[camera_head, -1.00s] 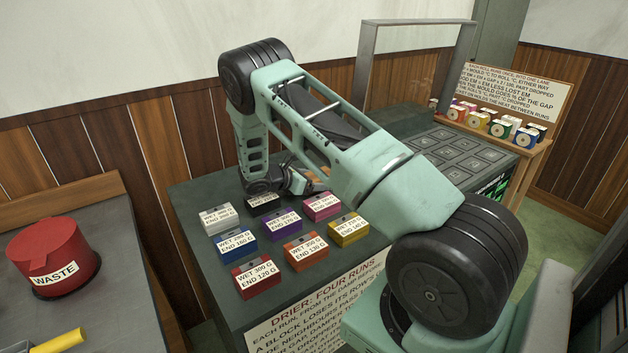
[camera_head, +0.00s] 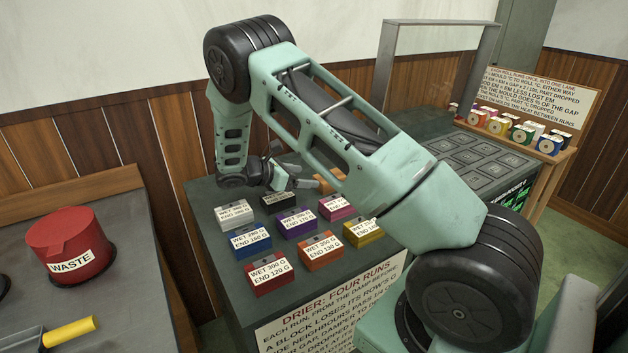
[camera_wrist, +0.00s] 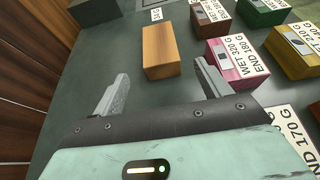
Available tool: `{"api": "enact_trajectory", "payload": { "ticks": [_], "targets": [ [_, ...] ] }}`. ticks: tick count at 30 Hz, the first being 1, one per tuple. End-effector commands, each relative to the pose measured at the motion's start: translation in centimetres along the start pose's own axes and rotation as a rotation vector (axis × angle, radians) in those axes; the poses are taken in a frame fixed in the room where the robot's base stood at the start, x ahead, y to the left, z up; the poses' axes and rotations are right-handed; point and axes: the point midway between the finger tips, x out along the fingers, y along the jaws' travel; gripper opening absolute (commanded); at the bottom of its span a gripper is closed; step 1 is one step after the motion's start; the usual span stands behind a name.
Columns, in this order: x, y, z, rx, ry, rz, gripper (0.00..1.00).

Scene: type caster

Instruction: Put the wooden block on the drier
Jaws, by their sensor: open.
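The wooden block (camera_wrist: 164,50) is a plain orange-brown block lying on the dark bench top in the wrist view, just beyond my fingertips and between their lines. In the head view the wooden block (camera_head: 328,181) shows only in part behind my arm. My gripper (camera_wrist: 160,82) is open and empty, with one finger on each side short of the block.
A red WASTE bin (camera_head: 70,245) and a yellow handle (camera_head: 70,332) are on the left table. Coloured rolls (camera_head: 515,130) line a shelf at right. Bench surface left of the wooden block is clear.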

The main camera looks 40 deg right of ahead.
Motion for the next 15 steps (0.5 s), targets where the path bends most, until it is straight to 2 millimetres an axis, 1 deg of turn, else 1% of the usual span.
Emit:
{"api": "enact_trajectory", "payload": {
  "ticks": [2,7,9,11,14,15],
  "targets": [
    [-0.7,0.0,0.0,0.001,0.0,0.001,0.76],
    [-1.3,-0.1,0.0,0.003,0.007,0.0,0.76],
    [-2.2,-0.7,-0.1,0.018,0.041,-0.004,0.76],
    [-3.8,-1.7,-0.4,0.044,0.099,-0.01,0.76],
    [-8.2,-4.7,-1.1,0.112,0.255,-0.031,0.76],
    [-10.5,-6.4,-1.4,0.144,0.331,-0.045,0.76]
  ]
}}
